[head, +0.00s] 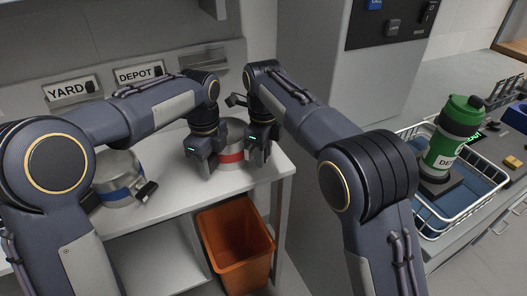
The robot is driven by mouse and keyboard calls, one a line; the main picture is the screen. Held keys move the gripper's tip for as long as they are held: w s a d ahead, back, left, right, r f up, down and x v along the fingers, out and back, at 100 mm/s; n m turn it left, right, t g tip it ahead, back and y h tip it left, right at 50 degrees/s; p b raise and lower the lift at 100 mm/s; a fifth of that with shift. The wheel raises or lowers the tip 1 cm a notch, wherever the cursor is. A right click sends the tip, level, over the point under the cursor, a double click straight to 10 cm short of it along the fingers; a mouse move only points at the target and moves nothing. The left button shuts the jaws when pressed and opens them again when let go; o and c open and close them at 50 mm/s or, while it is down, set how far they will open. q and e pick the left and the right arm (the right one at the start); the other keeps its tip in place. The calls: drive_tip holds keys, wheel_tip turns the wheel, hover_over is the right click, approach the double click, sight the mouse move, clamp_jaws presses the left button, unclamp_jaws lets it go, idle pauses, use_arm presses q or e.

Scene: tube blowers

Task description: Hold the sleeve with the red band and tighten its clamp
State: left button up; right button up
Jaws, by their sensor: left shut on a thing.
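The sleeve with the red band (231,158) is a grey metal cylinder standing on the white bench, partly hidden by my grippers. My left gripper (206,168) points down at its left side and is shut on it. My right gripper (260,158) points down at its right side; whether its fingers are open or touch the sleeve is unclear. A small dark clamp handle (237,100) shows above the sleeve, next to my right wrist. The rest of the clamp is hidden.
A blue-banded sleeve (117,170) with a dark handle stands at left on the bench (165,184). YARD (70,90) and DEPOT (138,74) signs are behind. An orange bin (236,245) is below. At right, a green bottle (456,130) stands in a wire basket (470,215).

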clamp_jaws()
drive_tip(key=shift+w+f+g+y, duration=0.15)
drive_tip(key=shift+g+y, duration=0.35)
drive_tip(key=shift+g, duration=0.7)
drive_tip(key=shift+g+y, duration=0.3)
drive_tip(key=shift+g, duration=0.6)
